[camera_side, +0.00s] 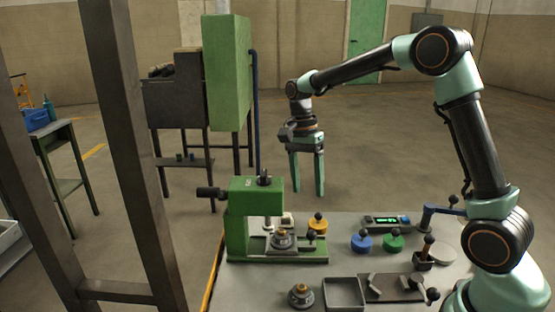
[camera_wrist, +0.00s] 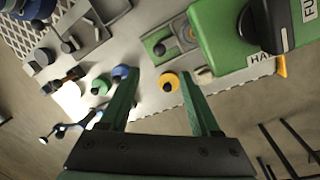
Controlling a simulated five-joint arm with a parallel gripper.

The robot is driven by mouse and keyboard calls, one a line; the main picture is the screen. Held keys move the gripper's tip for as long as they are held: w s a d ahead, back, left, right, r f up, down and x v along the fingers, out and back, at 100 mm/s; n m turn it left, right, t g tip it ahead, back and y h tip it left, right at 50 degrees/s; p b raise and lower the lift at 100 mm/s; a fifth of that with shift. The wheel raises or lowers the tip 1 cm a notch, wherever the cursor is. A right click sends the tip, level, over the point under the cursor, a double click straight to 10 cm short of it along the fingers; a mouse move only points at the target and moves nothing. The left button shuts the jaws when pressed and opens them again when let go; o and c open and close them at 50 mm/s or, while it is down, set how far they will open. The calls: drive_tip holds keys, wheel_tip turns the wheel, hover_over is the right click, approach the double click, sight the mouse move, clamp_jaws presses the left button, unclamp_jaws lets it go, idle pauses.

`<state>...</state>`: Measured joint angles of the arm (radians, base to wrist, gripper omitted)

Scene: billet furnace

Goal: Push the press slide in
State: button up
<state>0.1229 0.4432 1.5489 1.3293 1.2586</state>
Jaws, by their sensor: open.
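The green press (camera_side: 240,222) stands on the left part of the worktable, with a black handle at its upper left. Its slide (camera_side: 283,247) lies at the press base and carries a round metal piece with a brass-coloured top. A small dark knob (camera_side: 311,238) stands at the slide's right end. In the wrist view the press (camera_wrist: 222,45) is at the upper right, with part of its green base (camera_wrist: 155,45) beside it. My gripper (camera_side: 307,192) hangs above the table's back edge, fingers down, open and empty. Its two green fingers also show in the wrist view (camera_wrist: 160,78).
Yellow (camera_side: 317,226), blue (camera_side: 361,241) and green (camera_side: 393,240) knobbed discs stand right of the press. A tray (camera_side: 344,294) and another round metal piece (camera_side: 301,296) lie in front. A dark post (camera_side: 130,140) stands at left. The space around my gripper is clear.

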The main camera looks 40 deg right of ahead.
drive_tip(key=shift+s, duration=0.1)
drive_tip(key=m+t, duration=0.4)
approach(312, 231)
drive_tip(key=f, duration=0.3)
drive_tip(key=w+f, duration=0.1)
drive_tip(key=f, duration=0.5)
drive_tip(key=shift+w+f, duration=0.1)
drive_tip(key=shift+w, duration=0.05)
drive_tip(key=shift+a, duration=0.1)
clamp_jaws()
idle(1.5)
